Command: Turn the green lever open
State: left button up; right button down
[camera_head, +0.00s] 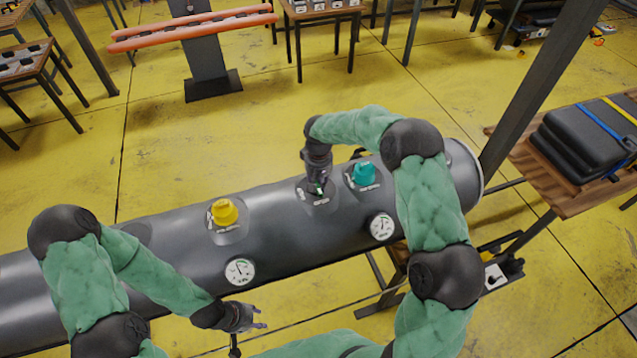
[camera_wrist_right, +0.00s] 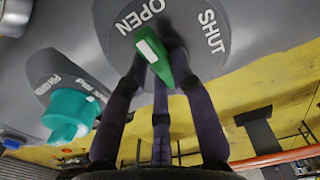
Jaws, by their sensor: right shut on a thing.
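The green lever (camera_wrist_right: 172,62) with a white stripe sits on a round grey plate marked OPEN and SHUT. Its upper end lies just below the word OPEN in the right wrist view. My right gripper (camera_head: 317,185) reaches down onto the plate. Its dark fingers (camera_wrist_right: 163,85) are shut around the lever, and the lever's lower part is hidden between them. My left gripper (camera_head: 256,326) is open and empty, in front of the tube.
A teal cap (camera_head: 364,174) is close to the right of my right gripper. A yellow cap (camera_head: 225,212) and two white gauges (camera_head: 240,271) (camera_head: 382,227) are also on the tube.

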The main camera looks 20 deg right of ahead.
jog(key=c, duration=1)
grip_release()
jog(key=shift+c, duration=0.2)
notch_tip(320, 180, up, 12)
